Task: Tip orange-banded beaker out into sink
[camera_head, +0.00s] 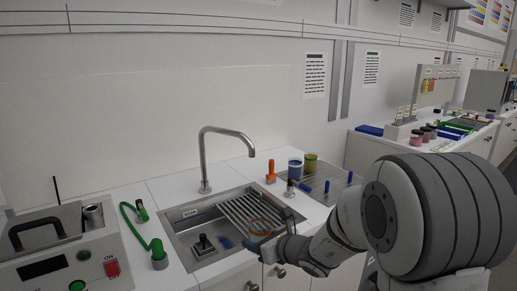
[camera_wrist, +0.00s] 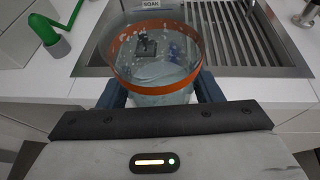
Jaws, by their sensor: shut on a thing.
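The clear beaker with an orange band (camera_wrist: 118,52) is held between the two dark fingers of my gripper (camera_wrist: 160,90) in the wrist view. Its mouth is at the top, and pale specks and a greyish surface show inside or through its wall; I cannot tell how much it holds. In the head view the orange band (camera_head: 261,219) shows above the front right part of the steel sink (camera_head: 180,240), by my gripper (camera_head: 264,238). The beaker looks about upright; any slight tilt is hard to judge. The sink also shows in the wrist view (camera_wrist: 95,58), behind the beaker.
A tall faucet (camera_head: 203,160) stands behind the sink, and a ribbed drainboard (camera_head: 243,207) fills its right side. Blue and yellow-banded jars (camera_head: 295,168) stand to the right. A green hose (camera_head: 140,232) and an instrument (camera_head: 60,255) are at left.

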